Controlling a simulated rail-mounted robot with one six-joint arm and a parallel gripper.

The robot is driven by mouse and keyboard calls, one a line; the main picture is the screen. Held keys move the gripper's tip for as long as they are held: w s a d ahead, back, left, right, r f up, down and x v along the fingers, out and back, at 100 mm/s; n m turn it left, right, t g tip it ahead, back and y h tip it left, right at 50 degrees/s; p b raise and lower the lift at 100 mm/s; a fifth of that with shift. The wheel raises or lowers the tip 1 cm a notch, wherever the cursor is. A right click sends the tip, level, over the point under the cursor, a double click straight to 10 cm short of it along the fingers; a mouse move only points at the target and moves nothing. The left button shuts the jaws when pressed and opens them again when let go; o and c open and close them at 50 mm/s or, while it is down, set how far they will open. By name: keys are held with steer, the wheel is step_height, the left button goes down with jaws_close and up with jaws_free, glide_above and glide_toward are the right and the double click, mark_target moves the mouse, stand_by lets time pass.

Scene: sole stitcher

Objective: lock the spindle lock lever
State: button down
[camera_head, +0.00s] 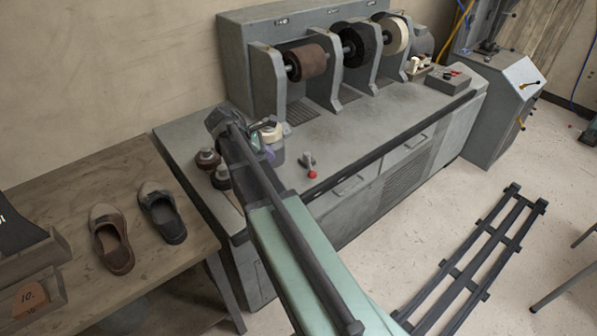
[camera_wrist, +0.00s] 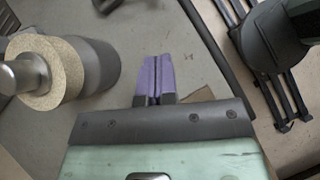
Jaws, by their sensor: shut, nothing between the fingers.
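A small grey lever with a red ball knob (camera_head: 311,173) stands on the top of the grey machine bench, near its front edge; I take it for the spindle lock lever. The knob points toward the front. In the wrist view, a dark grey piece (camera_wrist: 104,4) is cut off at the top edge; I cannot tell whether it is part of the lever. My gripper, with purple fingers (camera_wrist: 156,76), is shut and empty above the bench.
A drum with a tan abrasive ring (camera_wrist: 50,75) stands close left of my fingers in the wrist view. Dark rollers (camera_head: 208,158) stand left of my arm. Finishing wheels (camera_head: 306,62) line the bench back. Shoes (camera_head: 161,214) lie on the wooden table (camera_head: 75,185).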

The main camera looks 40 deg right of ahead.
steer(key=b, duration=0.9)
glide_toward(301, 184)
steer(key=x, duration=0.3)
steer(key=shift+s+d, duration=0.15)
steer(key=shift+d, duration=0.1)
steer(key=d, duration=0.1)
steer(key=s+d, duration=0.1)
steer(key=shift+s+d+r+p, duration=0.15)
steer(key=shift+d+p, duration=0.1)
steer(key=shift+p, duration=0.1)
steer(key=shift+s+d, duration=0.25)
steer(key=shift+d, duration=0.25)
steer(key=shift+s+n, duration=0.1)
steer(key=shift+n, duration=0.2)
